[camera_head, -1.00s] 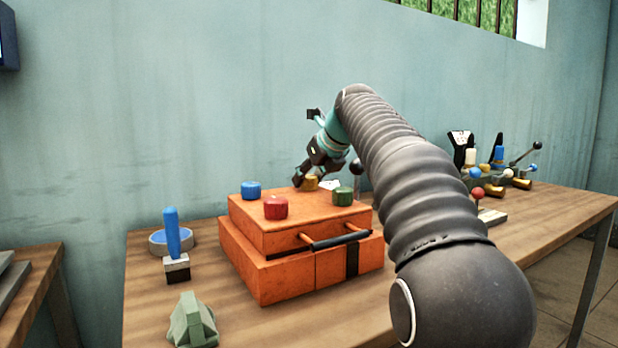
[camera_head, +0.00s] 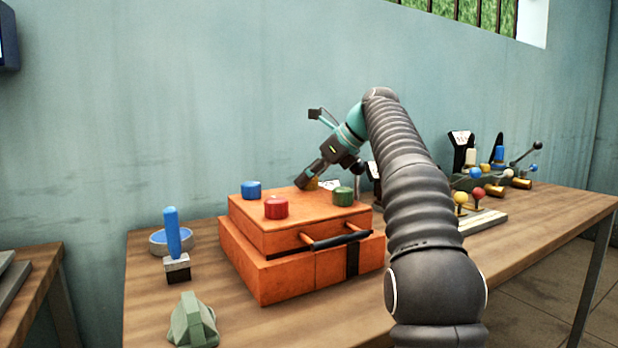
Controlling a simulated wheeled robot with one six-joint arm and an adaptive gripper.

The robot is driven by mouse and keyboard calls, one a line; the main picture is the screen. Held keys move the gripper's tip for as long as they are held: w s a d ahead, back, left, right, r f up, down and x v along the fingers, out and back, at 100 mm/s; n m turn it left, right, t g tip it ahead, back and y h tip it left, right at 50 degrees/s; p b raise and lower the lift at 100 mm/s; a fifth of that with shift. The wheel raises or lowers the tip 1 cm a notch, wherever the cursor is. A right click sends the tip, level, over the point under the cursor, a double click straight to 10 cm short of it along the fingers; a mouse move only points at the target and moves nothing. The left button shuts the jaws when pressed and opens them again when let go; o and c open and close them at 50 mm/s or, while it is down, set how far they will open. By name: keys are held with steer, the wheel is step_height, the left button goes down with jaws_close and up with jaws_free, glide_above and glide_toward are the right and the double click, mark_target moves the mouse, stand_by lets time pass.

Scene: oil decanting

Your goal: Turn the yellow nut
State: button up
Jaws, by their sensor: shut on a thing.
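The yellow nut (camera_head: 313,184) sits on top of the orange box (camera_head: 262,223), towards its back edge. My gripper (camera_head: 302,184) comes down at a slant from the upper right and is shut on the yellow nut. Its fingers hide much of the nut. A blue nut (camera_head: 251,190), a red nut (camera_head: 276,208) and a green nut (camera_head: 343,196) stand on the same box top, apart from my gripper.
The box has a black front handle (camera_head: 342,240). Levers and knobs (camera_head: 490,175) stand at the right. The wooden table is clear at front right.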

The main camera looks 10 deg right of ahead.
steer(key=shift+n+g+y, duration=0.3)
steer(key=shift+n, duration=0.3)
steer(key=o, duration=1.2)
steer(key=shift+c, duration=0.2)
